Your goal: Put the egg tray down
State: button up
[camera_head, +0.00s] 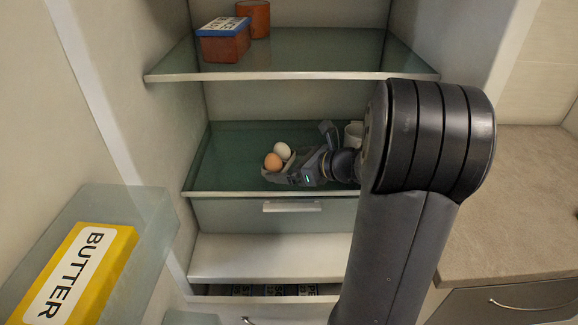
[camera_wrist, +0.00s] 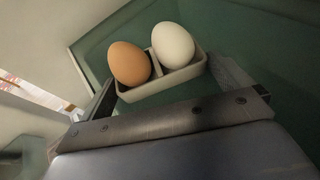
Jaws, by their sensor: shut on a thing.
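The egg tray (camera_wrist: 165,84) is a small pale tray holding a brown egg (camera_wrist: 129,63) and a white egg (camera_wrist: 173,45) side by side. My gripper (camera_wrist: 168,78) has one finger on each side of the tray and is shut on it. In the head view the brown egg (camera_head: 272,162) and the white egg (camera_head: 282,150) show over the middle glass shelf (camera_head: 230,140), near its front edge, with my gripper (camera_head: 288,174) to their right. The tray looks about level. I cannot tell whether its underside touches the shelf.
A white cup (camera_head: 353,134) stands on the middle shelf, partly behind my arm. The shelf's left and back are clear. Above, a blue-lidded box (camera_head: 223,41) and an orange-brown pot (camera_head: 254,18) stand on the upper shelf. A butter pack (camera_head: 72,275) sits in the door bin at left.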

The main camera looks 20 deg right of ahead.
jog(key=shift+r, duration=0.1)
jog(key=o, duration=0.6)
jog(key=shift+f, duration=0.2)
jog(key=shift+c, duration=0.2)
jog(key=shift+r, duration=0.1)
jog(key=shift+s+r, duration=0.1)
jog(key=shift+r, duration=0.1)
jog(key=v, duration=0.7)
jog(key=shift+s+d, duration=0.1)
jog(key=shift+s, duration=0.05)
